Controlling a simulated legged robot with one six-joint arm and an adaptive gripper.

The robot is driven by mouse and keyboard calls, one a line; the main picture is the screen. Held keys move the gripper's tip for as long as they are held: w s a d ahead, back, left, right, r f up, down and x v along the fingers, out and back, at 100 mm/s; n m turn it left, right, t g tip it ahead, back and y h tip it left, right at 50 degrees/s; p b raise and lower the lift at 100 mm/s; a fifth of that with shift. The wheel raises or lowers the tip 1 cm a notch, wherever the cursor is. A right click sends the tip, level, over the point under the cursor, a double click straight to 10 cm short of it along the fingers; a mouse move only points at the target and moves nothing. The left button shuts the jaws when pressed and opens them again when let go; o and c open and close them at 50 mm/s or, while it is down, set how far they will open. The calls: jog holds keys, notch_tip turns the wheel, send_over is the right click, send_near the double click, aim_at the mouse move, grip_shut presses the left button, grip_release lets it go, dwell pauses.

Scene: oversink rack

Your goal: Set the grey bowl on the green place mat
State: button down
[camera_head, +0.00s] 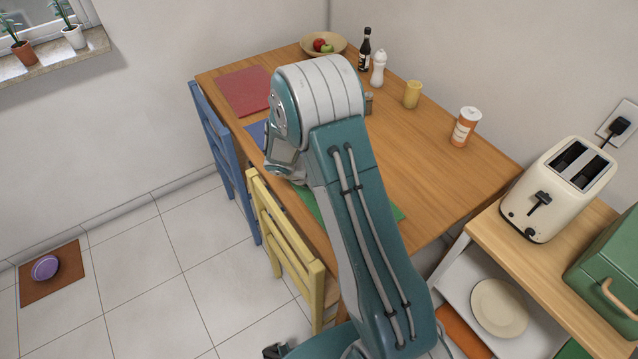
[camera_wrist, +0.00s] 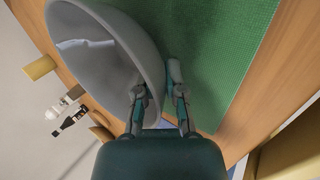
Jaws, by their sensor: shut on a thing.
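The grey bowl (camera_wrist: 110,45) fills the left of the wrist view, its near rim between the fingers of my gripper (camera_wrist: 158,88). My gripper is shut on that rim, one finger inside the bowl and one outside. The green place mat (camera_wrist: 225,55) lies flat on the table right beside the bowl in the wrist view. I cannot tell whether the bowl touches the mat. In the head view, my arm hides the bowl and gripper; only parts of the green mat (camera_head: 308,204) show beside the arm.
The wooden table (camera_head: 435,165) carries a red mat (camera_head: 245,91), a blue mat (camera_head: 257,131), a fruit bowl (camera_head: 322,44), a dark bottle (camera_head: 364,50), a yellow cup (camera_head: 412,94) and an orange-labelled jar (camera_head: 465,127). A yellow chair (camera_head: 285,245) and a blue chair (camera_head: 220,150) stand along its edge.

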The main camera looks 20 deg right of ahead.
jog(key=shift+a, duration=0.1)
jog(key=c, duration=1.1)
grip_release()
jog(key=shift+f, duration=0.15)
jog(key=shift+c, duration=0.2)
jog(key=o, duration=0.4)
jog(key=w+v, duration=0.1)
jog(key=v, duration=1)
jog(key=s+r+m+t+y, duration=0.1)
jog(key=s+r, duration=0.4)
jog(key=r, duration=0.3)
jog(key=s+r+m+y, duration=0.1)
jog(key=s+r+y, duration=0.1)
jog(key=s+r, duration=0.45)
jog(key=s+r+t+y, duration=0.1)
jog(key=s+r, duration=0.1)
jog(key=s, duration=0.3)
jog(key=s+a+r+t+y, duration=0.1)
jog(key=s+r, duration=0.2)
jog(key=s, duration=0.2)
jog(key=s+a+r+t+y, duration=0.1)
jog(key=s+r, duration=0.2)
jog(key=s, duration=0.2)
jog(key=shift+s+a+r+t+y, duration=0.1)
jog(key=shift+a+t+y, duration=0.15)
jog(key=shift+t+y, duration=0.05)
